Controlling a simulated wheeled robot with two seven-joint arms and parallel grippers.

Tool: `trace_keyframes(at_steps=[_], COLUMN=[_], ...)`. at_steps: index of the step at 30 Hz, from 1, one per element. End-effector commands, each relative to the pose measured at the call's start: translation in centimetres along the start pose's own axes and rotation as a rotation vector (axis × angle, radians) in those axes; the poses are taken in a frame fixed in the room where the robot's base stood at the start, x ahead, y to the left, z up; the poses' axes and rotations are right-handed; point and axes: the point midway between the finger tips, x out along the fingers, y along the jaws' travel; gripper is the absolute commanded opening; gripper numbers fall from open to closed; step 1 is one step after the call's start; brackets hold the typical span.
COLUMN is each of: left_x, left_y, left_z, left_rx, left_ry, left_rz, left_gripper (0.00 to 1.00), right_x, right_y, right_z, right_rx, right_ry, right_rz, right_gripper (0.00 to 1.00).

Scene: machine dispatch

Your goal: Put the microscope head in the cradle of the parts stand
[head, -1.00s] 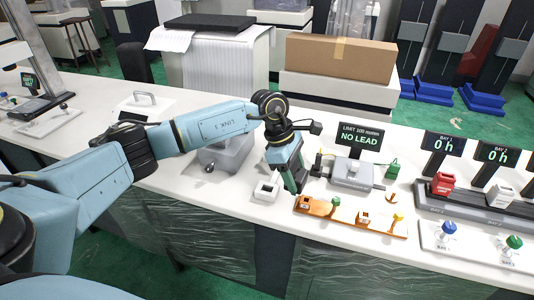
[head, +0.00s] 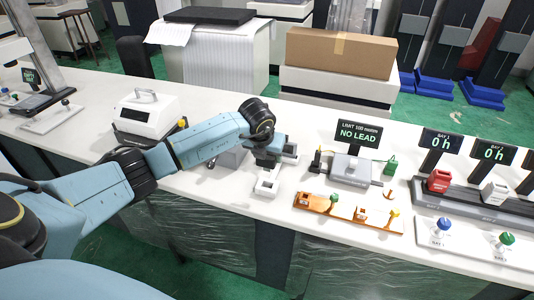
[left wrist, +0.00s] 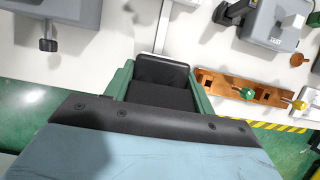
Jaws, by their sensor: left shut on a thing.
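My left gripper (head: 266,160) is over the bench, just above a low white stand (head: 268,186) with an opening in it. I cannot tell whether it touches the stand. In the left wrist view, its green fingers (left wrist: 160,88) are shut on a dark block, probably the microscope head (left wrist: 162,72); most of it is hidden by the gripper. The white stand may be the parts stand; its cradle is hidden by my arm and hand. My right gripper is not in view.
A grey bin-like body (head: 232,157) is partly behind my left arm. An orange rack (head: 345,213) with green and yellow knobs lies to the right. Behind it stands a grey device (head: 352,170) under a NO LEAD sign (head: 359,133). Bay displays (head: 441,140) stand farther right.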

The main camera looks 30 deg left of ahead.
Motion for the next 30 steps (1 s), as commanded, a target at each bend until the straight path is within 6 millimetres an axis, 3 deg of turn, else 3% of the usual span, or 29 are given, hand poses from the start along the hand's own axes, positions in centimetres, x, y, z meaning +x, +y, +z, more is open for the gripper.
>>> trace_keyframes(at_steps=[14, 30], left_x=[0.4, 4.8], left_y=[-0.1, -0.1], left_z=[-0.1, -1.9], left_rx=[0.003, 0.003], left_ry=[-0.013, -0.013], left_rz=[-0.002, -0.003], left_gripper=[0.23, 0.23], right_x=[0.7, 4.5], right_y=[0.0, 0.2], right_z=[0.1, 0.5], right_rx=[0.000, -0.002], right_ry=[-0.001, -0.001], right_rz=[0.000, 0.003], right_gripper=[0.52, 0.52])
